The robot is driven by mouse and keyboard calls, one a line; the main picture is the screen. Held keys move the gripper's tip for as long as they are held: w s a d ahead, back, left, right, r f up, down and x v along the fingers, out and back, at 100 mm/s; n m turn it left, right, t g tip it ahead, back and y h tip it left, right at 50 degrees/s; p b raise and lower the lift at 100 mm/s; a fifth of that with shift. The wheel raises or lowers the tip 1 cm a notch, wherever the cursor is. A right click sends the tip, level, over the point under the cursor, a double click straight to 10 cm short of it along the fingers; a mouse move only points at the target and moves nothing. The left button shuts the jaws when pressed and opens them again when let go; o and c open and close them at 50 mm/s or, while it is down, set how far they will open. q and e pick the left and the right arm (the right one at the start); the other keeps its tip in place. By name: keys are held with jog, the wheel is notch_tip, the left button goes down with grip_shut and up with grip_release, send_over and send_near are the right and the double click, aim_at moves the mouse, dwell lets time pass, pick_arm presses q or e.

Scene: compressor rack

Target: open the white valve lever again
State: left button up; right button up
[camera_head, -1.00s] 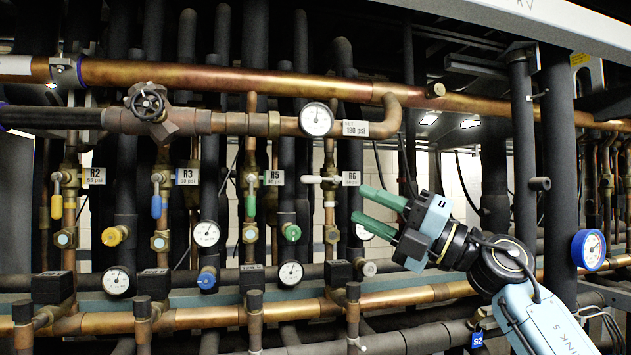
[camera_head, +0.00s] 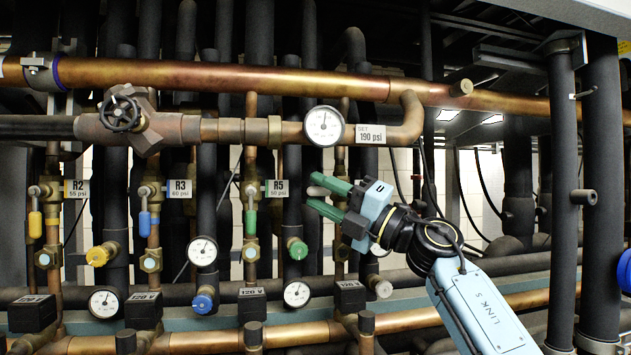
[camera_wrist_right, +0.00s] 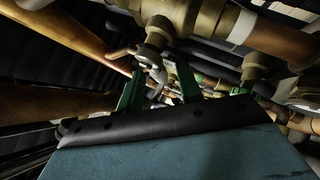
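The white valve lever (camera_head: 317,191) on the R6 line shows only as a small pale piece between the green fingers of my right gripper (camera_head: 313,191) in the head view. In the earlier head frame it lies level, pointing left from its valve. My right gripper comes from the right with its fingers apart, one above and one below the lever. Whether either finger touches it cannot be told. The R6 label is hidden behind the gripper. In the right wrist view, the open green fingers (camera_wrist_right: 158,88) flank pale metal valve parts (camera_wrist_right: 151,60). My left gripper is not in view.
The yellow (camera_head: 35,224), blue (camera_head: 145,223) and green (camera_head: 251,222) levers hang down to the left. A gauge (camera_head: 324,126) and copper pipe (camera_head: 220,76) run above. Black pipes stand close behind; more open room lies at the right.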

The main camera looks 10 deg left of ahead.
jog(key=shift+x, duration=0.9)
grip_shut()
